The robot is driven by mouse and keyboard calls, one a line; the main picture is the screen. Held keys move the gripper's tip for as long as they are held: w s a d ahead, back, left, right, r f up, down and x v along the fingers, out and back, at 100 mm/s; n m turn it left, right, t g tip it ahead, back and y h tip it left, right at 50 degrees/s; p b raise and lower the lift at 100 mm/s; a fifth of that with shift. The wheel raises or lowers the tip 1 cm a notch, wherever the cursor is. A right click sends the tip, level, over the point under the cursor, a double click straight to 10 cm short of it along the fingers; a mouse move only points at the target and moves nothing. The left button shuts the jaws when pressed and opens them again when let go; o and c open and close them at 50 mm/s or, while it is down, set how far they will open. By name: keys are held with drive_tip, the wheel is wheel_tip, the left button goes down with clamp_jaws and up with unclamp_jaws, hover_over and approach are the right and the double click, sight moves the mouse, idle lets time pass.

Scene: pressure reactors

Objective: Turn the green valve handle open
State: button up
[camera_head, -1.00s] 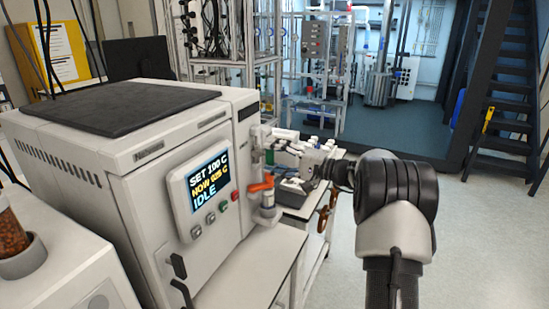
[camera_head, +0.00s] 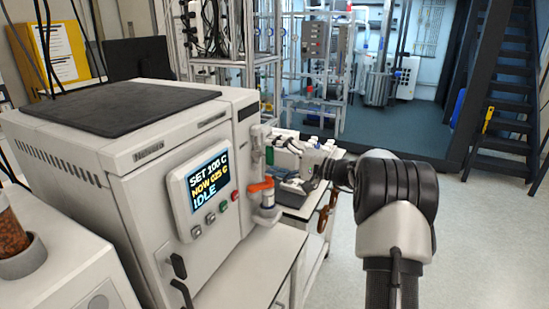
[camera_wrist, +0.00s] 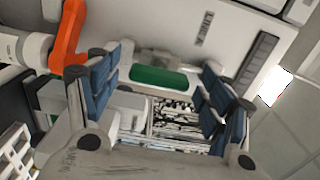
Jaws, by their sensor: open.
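The green valve handle (camera_wrist: 160,77) is a flat green bar in the wrist view, lying across the gap between my fingers, against the pale machine front. In the head view the green handle (camera_head: 269,156) is a small sliver beside the valve column, partly hidden. My gripper (camera_wrist: 158,97) is open, with one blue-padded finger on either side of the green handle. I cannot tell whether a pad touches it. In the head view my gripper (camera_head: 292,150) reaches in from the right to the valve.
An orange handle (camera_wrist: 68,38) sits close to my left finger in the wrist view; it also shows below the green one in the head view (camera_head: 261,185). The white reactor cabinet (camera_head: 130,190) with its display (camera_head: 207,187) stands left. Open floor lies right.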

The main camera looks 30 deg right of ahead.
drive_tip(key=v, duration=1.2)
drive_tip(key=s+a+n+g+h, duration=0.15)
drive_tip(key=s+a+g, duration=0.4)
drive_tip(key=a, duration=0.75)
drive_tip(key=s+a+n+g+h, duration=0.1)
drive_tip(key=s+a+n+g, duration=0.4)
drive_tip(key=a, duration=0.7)
drive_tip(key=s+a+f+n+h, duration=0.1)
drive_tip(key=s+h, duration=0.3)
drive_tip(key=s, duration=0.7)
drive_tip(key=s+a+f+n+t+h, duration=0.1)
drive_tip(key=s+f+h, duration=0.3)
drive_tip(key=s, duration=0.8)
drive_tip(key=shift+s+n, duration=0.3)
drive_tip(key=shift+n, duration=0.55)
drive_tip(key=shift+f+h, duration=0.1)
drive_tip(key=shift+h, duration=0.15)
drive_tip(key=shift+c, duration=0.4)
